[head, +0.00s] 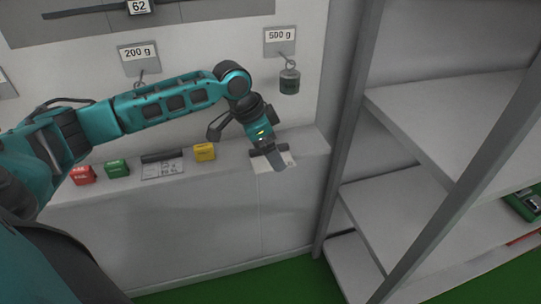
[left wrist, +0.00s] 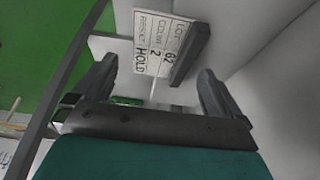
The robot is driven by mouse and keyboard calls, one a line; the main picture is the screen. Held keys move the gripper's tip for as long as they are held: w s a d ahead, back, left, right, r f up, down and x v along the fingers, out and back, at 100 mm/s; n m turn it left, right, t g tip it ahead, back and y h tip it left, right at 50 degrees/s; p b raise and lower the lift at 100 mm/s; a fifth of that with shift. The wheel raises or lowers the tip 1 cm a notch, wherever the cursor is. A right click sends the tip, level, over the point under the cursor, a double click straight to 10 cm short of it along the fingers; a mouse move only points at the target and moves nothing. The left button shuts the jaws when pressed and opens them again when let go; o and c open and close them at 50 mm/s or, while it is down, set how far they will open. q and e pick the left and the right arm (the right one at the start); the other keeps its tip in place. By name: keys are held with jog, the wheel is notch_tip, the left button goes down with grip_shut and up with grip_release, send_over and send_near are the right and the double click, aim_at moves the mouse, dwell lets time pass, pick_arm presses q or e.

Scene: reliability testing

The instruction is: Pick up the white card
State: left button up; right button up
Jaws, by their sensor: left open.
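The white card (left wrist: 152,42) with printed text, including "62" and "HOLD", shows in the left wrist view, ahead of my fingers. A dark bar (left wrist: 190,54) lies along its right side. In the head view, the card (head: 289,158) is on the grey ledge at its right end, partly hidden by my gripper. My left gripper (head: 268,158) is over it, pointing down. In the left wrist view, my left gripper (left wrist: 155,70) is open, its fingers apart with nothing held between them. Whether a finger touches the card I cannot tell. My right gripper is not in view.
The ledge (head: 225,180) also holds a red box (head: 82,175), a green box (head: 117,169), another printed card (head: 162,170) and a yellow box (head: 204,152). A weight (head: 289,81) hangs under the "500 g" sign. A grey shelf rack (head: 400,205) stands close on the right.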

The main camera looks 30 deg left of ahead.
pick_arm(q)
jog(key=shift+w+d+f, duration=0.1)
jog(key=shift+w+f, duration=0.1)
jog(key=shift+f, duration=0.45)
jog(key=shift+f, duration=0.1)
jog(key=c, duration=1)
